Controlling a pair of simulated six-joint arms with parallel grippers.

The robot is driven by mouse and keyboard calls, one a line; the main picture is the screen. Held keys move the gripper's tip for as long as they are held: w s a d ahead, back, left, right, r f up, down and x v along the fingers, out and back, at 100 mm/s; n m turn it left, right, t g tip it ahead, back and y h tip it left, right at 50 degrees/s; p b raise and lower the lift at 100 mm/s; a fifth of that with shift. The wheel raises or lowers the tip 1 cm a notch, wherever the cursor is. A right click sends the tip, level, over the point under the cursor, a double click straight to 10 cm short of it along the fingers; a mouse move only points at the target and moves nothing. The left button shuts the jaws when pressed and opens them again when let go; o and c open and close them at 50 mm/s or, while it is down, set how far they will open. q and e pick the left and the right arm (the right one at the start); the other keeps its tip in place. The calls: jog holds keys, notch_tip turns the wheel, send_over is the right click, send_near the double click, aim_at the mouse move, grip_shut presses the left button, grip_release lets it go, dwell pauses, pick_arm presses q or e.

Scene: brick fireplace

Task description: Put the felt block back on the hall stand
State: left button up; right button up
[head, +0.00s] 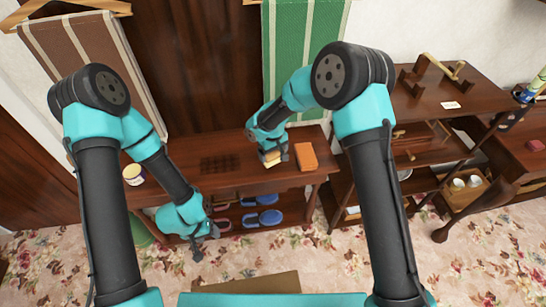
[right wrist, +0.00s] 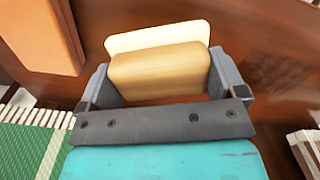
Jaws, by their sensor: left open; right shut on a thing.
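The felt block (head: 270,157) is tan with a cream layer. It also shows in the right wrist view (right wrist: 160,75), between the two fingers of my right gripper (right wrist: 158,85). My right gripper (head: 274,159) is shut on it, at the top of the dark wooden hall stand (head: 252,180). I cannot tell whether the block touches the wood. My left gripper (head: 205,244) is open and empty, low in front of the stand's left part.
An orange block-like thing (head: 306,156) lies right of the felt block. A small round tin (head: 133,175) stands at the stand's left end. Blue slippers (head: 262,218) sit on the lower shelf. A wooden shelf unit (head: 420,150) stands to the right.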

aim_at(273, 157)
jog(key=shift+f, duration=1.35)
jog(key=shift+s+f, duration=0.1)
jog(key=shift+f, duration=0.05)
jog(key=o, duration=0.5)
jog(key=shift+o, duration=0.2)
notch_tip(273, 157, up, 12)
jog(key=shift+r, duration=0.2)
